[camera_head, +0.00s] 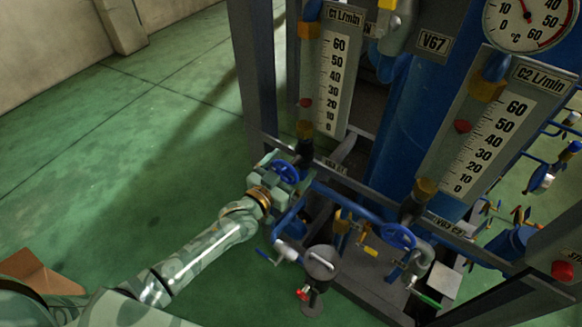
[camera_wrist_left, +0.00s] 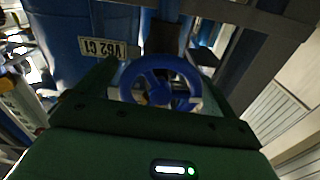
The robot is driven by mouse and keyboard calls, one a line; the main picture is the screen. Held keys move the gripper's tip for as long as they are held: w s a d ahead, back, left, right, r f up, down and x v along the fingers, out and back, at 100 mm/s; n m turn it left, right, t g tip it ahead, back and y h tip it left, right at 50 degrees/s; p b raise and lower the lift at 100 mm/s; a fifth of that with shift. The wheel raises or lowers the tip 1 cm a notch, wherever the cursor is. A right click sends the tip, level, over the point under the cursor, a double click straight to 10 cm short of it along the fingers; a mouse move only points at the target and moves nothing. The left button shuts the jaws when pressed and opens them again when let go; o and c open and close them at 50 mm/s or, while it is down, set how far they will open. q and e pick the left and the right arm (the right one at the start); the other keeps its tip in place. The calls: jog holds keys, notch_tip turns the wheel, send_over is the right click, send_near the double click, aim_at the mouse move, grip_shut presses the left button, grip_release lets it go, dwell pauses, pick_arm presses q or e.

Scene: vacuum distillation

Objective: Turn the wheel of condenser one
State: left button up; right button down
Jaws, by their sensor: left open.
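A small blue handwheel (camera_head: 286,172) sits below the flowmeter marked C1 L/min (camera_head: 334,70). In the left wrist view the blue wheel (camera_wrist_left: 160,84) shows next to a plate reading V62 C1 (camera_wrist_left: 103,45). My left gripper (camera_head: 283,170) is open, with one finger on each side of the wheel. I cannot tell whether the fingers touch the rim. A second blue handwheel (camera_head: 398,236) is below the flowmeter marked C2 L/min (camera_head: 490,130). My right gripper is not in view.
Dark frame posts (camera_head: 252,70) stand just left of the C1 flowmeter. Blue pipes (camera_head: 345,203) and a grey cylindrical vessel (camera_head: 321,264) are low and right of my gripper. A round dial (camera_head: 528,18) is at the top right.

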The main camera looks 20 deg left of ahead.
pick_arm(q)
jog(key=shift+w+d, duration=0.1)
jog(key=shift+w, duration=0.2)
jog(key=c, duration=1)
